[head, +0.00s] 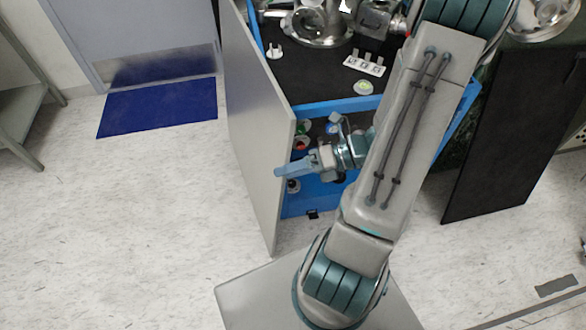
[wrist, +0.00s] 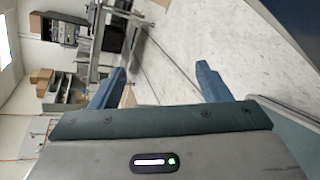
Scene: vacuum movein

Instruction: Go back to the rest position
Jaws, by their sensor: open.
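My gripper (head: 283,172) is at the left of my arm in the head view, in front of the blue cabinet and close to the inner side of its open grey door (head: 260,130). In the wrist view my gripper (wrist: 160,85) has its two blue fingers spread wide apart, with nothing between them but the floor and background. I cannot tell from these views whether a finger touches the door.
The blue cabinet (head: 318,107) has a black top with metal parts and a white power strip (head: 364,65). Small items sit on its lower shelf. A black panel (head: 500,150) stands at right. A blue mat (head: 160,107) lies before a grey door.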

